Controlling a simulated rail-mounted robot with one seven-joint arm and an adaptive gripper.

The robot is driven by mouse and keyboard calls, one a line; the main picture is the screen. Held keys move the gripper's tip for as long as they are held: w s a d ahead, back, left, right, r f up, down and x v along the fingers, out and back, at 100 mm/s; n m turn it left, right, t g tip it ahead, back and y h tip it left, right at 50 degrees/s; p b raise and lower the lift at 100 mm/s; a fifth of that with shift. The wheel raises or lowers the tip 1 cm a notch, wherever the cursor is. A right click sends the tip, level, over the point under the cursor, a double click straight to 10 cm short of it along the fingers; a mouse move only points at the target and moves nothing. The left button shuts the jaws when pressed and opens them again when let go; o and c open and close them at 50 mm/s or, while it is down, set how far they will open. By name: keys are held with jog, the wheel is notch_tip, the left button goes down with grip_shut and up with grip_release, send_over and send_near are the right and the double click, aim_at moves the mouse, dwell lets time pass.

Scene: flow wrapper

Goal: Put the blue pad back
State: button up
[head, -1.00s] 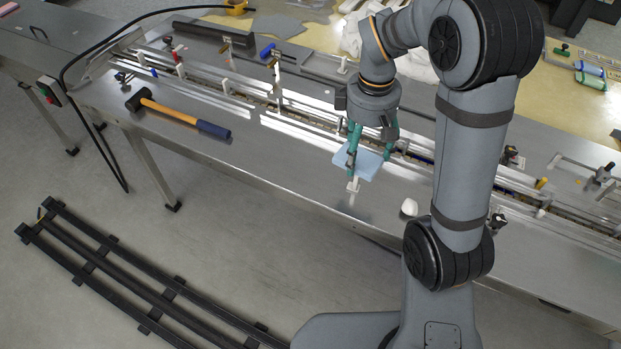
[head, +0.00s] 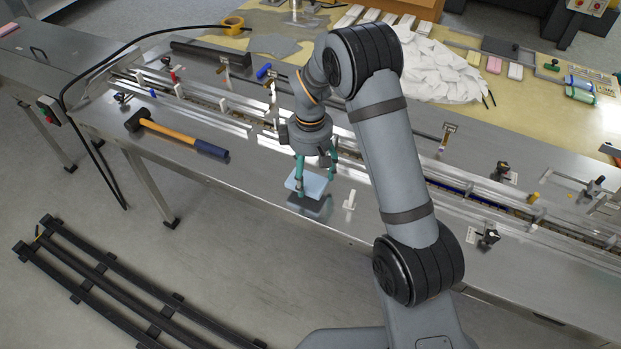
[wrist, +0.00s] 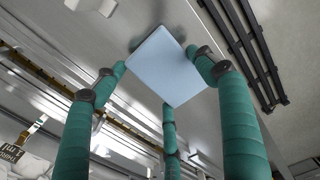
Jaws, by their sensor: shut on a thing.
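The blue pad (head: 306,184) is a thin, light blue square. My gripper (head: 312,179) has green fingers and is shut on it, holding it roughly flat just above the steel table near its front edge. A dark reflection or shadow lies below the pad. In the wrist view the pad (wrist: 167,66) sits between the fingers of my gripper (wrist: 166,76), its face clear.
A small white block (head: 349,200) stands on the table just right of the pad. A hammer (head: 178,135) lies to the left. The guide rails (head: 225,110) run behind my gripper. The steel between hammer and pad is clear.

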aim_at(311, 177)
jog(key=shift+f, duration=1.35)
jog(key=shift+f, duration=0.25)
jog(key=o, duration=1.1)
jog(key=shift+r, duration=0.1)
jog(key=shift+r, duration=0.1)
notch_tip(311, 177, up, 12)
